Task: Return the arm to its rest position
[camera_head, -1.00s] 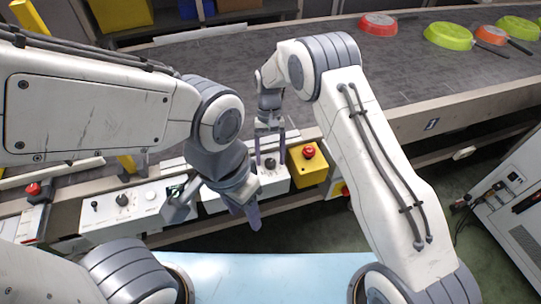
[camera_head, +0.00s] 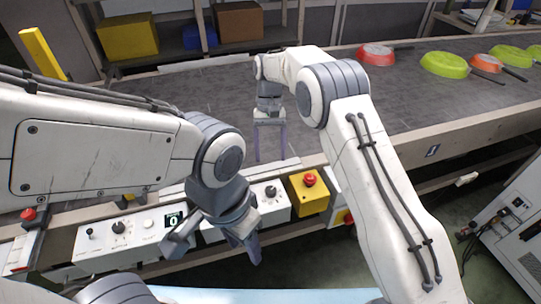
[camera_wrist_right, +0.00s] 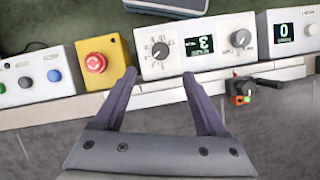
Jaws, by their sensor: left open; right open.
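The dark conveyor (camera_head: 430,103) carries a red pan (camera_head: 376,55), a green pan (camera_head: 444,65) and others at the far right. A yellow emergency-stop box (camera_head: 308,194) and white control boxes (camera_head: 119,238) line its near side. A white cabinet (camera_head: 510,230) stands at right.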

